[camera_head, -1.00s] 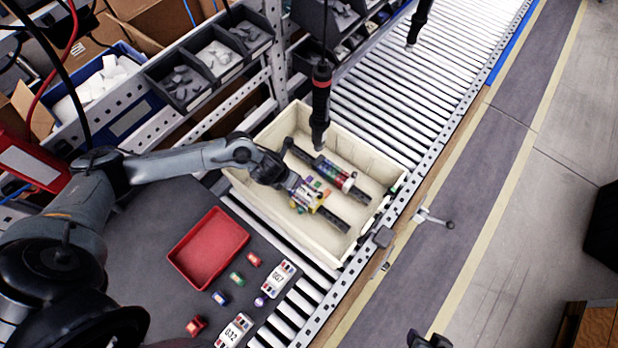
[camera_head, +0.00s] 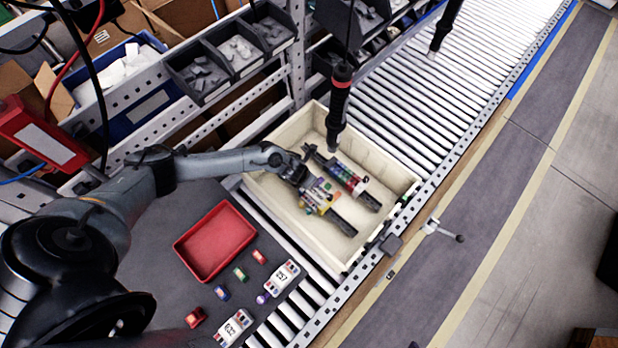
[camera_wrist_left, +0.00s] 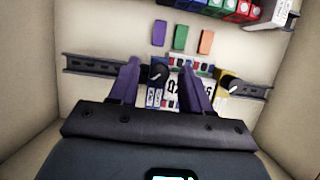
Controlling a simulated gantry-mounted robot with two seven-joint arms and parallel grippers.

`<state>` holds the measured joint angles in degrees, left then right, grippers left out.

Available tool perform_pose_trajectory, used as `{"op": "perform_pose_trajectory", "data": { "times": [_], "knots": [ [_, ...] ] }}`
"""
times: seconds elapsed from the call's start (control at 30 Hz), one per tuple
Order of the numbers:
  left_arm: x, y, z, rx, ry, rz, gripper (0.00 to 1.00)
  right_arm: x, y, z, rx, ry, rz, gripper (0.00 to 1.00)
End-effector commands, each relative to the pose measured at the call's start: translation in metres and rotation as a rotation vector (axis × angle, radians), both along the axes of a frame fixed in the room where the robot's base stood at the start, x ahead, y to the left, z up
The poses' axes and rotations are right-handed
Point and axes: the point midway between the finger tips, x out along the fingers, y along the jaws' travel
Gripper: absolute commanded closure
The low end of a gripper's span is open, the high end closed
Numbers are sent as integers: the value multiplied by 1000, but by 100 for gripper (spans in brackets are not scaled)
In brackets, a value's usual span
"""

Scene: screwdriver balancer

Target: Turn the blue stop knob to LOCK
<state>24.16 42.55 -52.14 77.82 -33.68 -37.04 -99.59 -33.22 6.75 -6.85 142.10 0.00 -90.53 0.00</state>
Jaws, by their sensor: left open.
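In the left wrist view a dark round knob (camera_wrist_left: 158,74) with a pale pointer mark sits on a module with blue-marked labels (camera_wrist_left: 153,97). I take it for the blue stop knob. Its LOCK mark is too small to read. My left gripper (camera_wrist_left: 160,66) is open, its two purple fingers above the module row. The knob lies between them, close to the left finger; I cannot tell whether they touch. A yellow module (camera_wrist_left: 229,84) with another dark knob lies right of the fingers. In the head view my left gripper (camera_head: 305,184) is inside the cream bin (camera_head: 275,212), over the near rail.
Purple (camera_wrist_left: 159,33), green (camera_wrist_left: 180,38) and orange (camera_wrist_left: 206,42) pieces lie behind the row. A second rail with coloured modules (camera_head: 348,177) lies farther back in the bin. A black hanging screwdriver (camera_head: 338,105) reaches down beside it. A red tray (camera_head: 214,242) stands at left.

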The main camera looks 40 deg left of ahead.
Motion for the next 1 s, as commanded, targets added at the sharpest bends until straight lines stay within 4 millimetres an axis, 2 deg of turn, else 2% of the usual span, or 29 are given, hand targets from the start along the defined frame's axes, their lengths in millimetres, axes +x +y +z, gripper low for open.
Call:
{"op": "perform_pose_trajectory", "data": {
  "times": [0.3,0.6,0.63,1.0],
  "knots": [
    [1,0,-2,0,-1,0,52,0,1,0,3,-1,-1,57],
    [1,0,-2,1,0,0,98,0,0,0,1,0,0,57],
    [1,0,-2,1,0,0,100,0,0,0,1,0,1,57],
    [1,0,-1,1,0,44,100,0,-1,1,-7,0,5,57]
  ]
}}
